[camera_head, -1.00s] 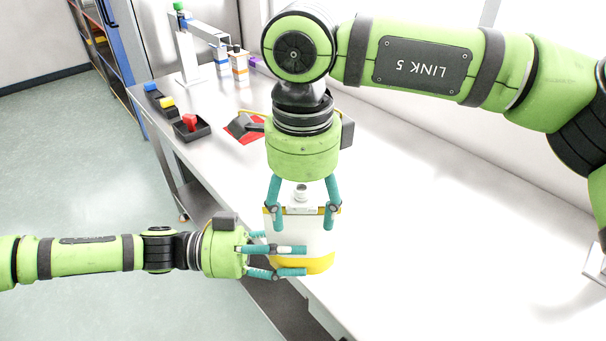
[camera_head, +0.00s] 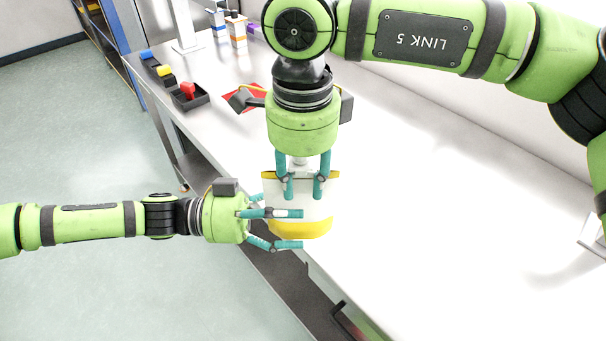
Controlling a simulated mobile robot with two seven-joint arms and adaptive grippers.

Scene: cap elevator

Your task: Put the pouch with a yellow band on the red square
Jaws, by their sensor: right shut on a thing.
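The pouch (camera_head: 313,209) is white with a yellow band near its base and yellow at its top edge. It stands upright on the pale bench near the front edge. My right gripper (camera_head: 304,190) points down from above, shut on the pouch's spout and upper part. My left gripper (camera_head: 288,229) comes in from the left, with its fingers spread one above the other, open at the pouch's left front. I cannot tell whether they touch it. The red square (camera_head: 256,103) lies farther back on the bench, partly hidden by a dark grey thing and my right gripper's body.
A row of dark trays with blue, yellow and red (camera_head: 188,90) pieces lies along the bench's left edge. Orange-and-white (camera_head: 237,33) and blue-and-white bottles stand at the back near a pale stand. The bench (camera_head: 430,220) is bare to the right.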

